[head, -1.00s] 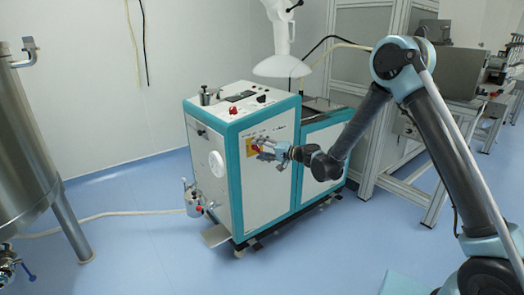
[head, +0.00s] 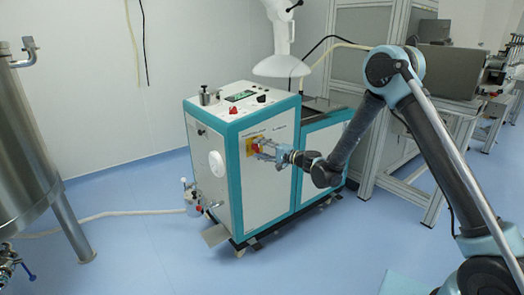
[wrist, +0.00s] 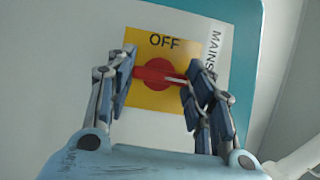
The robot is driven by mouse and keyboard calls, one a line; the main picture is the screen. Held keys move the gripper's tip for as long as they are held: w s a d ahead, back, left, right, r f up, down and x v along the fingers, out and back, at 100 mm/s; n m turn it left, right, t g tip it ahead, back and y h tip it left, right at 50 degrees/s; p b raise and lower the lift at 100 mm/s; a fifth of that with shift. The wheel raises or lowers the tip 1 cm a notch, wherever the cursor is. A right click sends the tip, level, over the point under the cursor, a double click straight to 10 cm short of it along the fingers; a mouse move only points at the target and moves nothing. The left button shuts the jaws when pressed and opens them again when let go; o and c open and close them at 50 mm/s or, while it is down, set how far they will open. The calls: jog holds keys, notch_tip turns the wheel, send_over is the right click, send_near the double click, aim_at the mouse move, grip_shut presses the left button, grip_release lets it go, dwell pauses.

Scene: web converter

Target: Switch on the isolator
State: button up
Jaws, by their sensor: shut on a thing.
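The isolator is a red rotary handle (wrist: 157,73) on a yellow plate (wrist: 150,101), marked OFF at the top in the wrist view, with a MAINS label (wrist: 213,55) beside it. The handle lies crosswise below the word OFF, with a pale line towards its right end. My gripper (wrist: 160,80) is shut on the handle, one finger at each end. In the head view, my gripper (head: 261,148) reaches the yellow plate (head: 247,146) on the front of the white and teal machine (head: 262,190). It hides much of the handle there.
The machine's top panel carries a red knob (head: 233,111) and a greenish display (head: 240,95). A white extraction hood (head: 282,66) hangs above. A steel tank (head: 25,150) stands at the left. Blue floor is clear in front.

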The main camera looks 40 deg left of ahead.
jog(key=o, duration=1.1)
jog(key=shift+c, duration=0.2)
jog(key=shift+d, duration=0.15)
jog(key=w+d, duration=0.1)
jog(key=d, duration=1)
jog(key=shift+d+f, duration=0.15)
jog(key=shift+d, duration=0.2)
